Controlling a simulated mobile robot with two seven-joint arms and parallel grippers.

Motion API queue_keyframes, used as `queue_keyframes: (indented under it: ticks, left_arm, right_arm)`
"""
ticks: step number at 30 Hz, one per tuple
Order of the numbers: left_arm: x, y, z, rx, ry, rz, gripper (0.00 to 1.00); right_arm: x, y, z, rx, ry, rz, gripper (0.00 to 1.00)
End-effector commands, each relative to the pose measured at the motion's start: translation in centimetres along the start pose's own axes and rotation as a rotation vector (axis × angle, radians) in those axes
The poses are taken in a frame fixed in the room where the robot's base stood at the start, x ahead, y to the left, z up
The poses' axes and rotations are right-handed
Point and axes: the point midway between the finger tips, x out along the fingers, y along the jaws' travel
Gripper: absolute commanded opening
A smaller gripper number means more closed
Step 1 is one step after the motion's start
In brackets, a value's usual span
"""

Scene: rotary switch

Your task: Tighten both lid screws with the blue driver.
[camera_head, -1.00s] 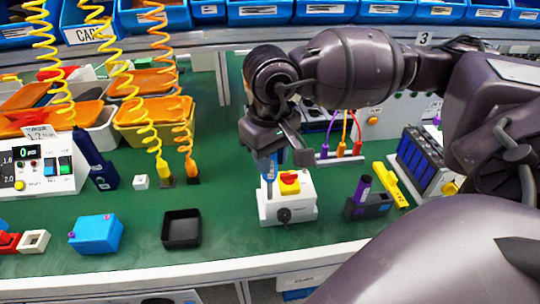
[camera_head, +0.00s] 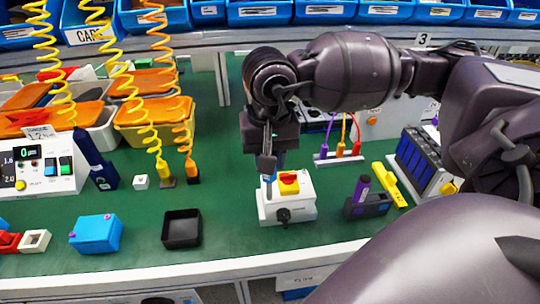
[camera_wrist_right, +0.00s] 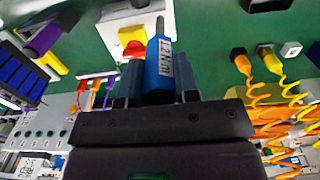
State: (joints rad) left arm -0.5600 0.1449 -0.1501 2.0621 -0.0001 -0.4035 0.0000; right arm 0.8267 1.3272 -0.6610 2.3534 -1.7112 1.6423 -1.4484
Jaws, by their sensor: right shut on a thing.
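The blue driver (camera_head: 281,160) is upright in my right gripper (camera_head: 271,155), mostly hidden behind it in the head view. In the right wrist view the driver (camera_wrist_right: 159,70) shows a "1.2 Nm" label between the jaws, which are shut on it. Its thin metal tip lies over the edge of the white switch box (camera_head: 290,207); whether it touches a screw I cannot tell. The lid screws are too small or hidden to make out. My left gripper is not in view.
Left of the switch box stand an empty black tray (camera_head: 181,240) and a blue box (camera_head: 96,246). At its right are a dark holder with a purple-topped tool (camera_head: 366,206) and a yellow tool (camera_head: 390,185). Coiled yellow and orange cords hang at left. Green mat between is free.

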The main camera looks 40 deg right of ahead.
Motion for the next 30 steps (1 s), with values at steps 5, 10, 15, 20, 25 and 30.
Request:
queue_keyframes:
  ticks: [5, 10, 15, 20, 25, 30]
  left_arm:
    - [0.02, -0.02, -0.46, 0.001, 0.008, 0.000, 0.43]
    - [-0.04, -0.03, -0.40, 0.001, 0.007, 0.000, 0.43]
    - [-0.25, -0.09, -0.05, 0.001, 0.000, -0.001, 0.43]
    - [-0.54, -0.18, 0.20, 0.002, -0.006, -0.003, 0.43]
    - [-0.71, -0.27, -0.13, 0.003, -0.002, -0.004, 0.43]
    - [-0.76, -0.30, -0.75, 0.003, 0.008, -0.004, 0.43]
  right_arm:
    - [0.03, -0.01, 0.01, 0.149, 0.000, 0.001, 0.00]
    - [0.07, -0.02, 0.00, 0.190, 0.000, 0.001, 0.00]
    - [0.07, -0.03, -0.01, 0.189, 0.000, 0.001, 0.00]
    - [0.03, -0.04, -0.01, 0.245, 0.000, 0.000, 0.00]
    - [0.03, -0.08, -0.01, 0.420, -0.001, -0.001, 0.00]
    - [0.00, -0.11, -0.06, 0.600, 0.000, -0.001, 0.00]
